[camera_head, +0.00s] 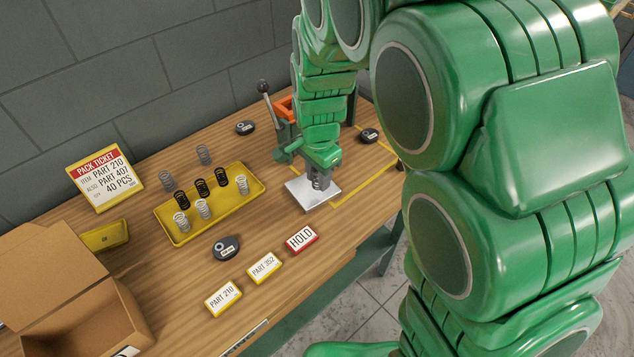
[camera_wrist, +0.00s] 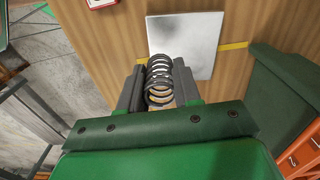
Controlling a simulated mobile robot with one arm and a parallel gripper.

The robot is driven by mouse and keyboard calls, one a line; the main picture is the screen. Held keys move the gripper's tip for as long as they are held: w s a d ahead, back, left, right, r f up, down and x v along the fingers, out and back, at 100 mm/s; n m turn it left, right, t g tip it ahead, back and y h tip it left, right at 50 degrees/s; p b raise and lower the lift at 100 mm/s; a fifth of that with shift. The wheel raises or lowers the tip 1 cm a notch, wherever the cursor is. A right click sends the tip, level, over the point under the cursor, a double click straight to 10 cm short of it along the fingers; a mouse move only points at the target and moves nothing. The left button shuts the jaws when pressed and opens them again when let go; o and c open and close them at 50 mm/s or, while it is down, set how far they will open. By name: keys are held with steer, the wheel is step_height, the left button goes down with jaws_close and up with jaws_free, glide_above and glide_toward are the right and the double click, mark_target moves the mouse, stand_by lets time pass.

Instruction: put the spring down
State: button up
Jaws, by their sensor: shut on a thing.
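My gripper (camera_head: 321,168) points down over a pale square plate (camera_head: 298,196) on the workbench. It is shut on a grey coil spring (camera_wrist: 160,72), which sits between the two dark fingers in the wrist view. In the head view the spring is mostly hidden by the fingers. The plate (camera_wrist: 200,38) lies just past the fingertips in the wrist view. I cannot tell whether the spring touches the plate.
A yellow tray (camera_head: 176,236) left of my gripper holds several light and dark springs. A lever device (camera_head: 284,132) with an orange part stands close behind. Cards, dark round discs, a pack ticket (camera_head: 105,178) and an open cardboard box (camera_head: 85,310) share the bench.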

mark_target(317, 184)
steer(key=shift+w+a+f, duration=0.2)
steer(key=shift+w+f, duration=0.25)
steer(key=shift+f, duration=1.7)
steer(key=shift+f, duration=0.1)
steer(key=o, duration=1.1)
steer(key=shift+c, duration=0.2)
step_height(317, 184, up, 12)
steer(key=shift+w+f, duration=0.1)
steer(key=shift+f, duration=0.1)
steer(key=shift+r, duration=0.35)
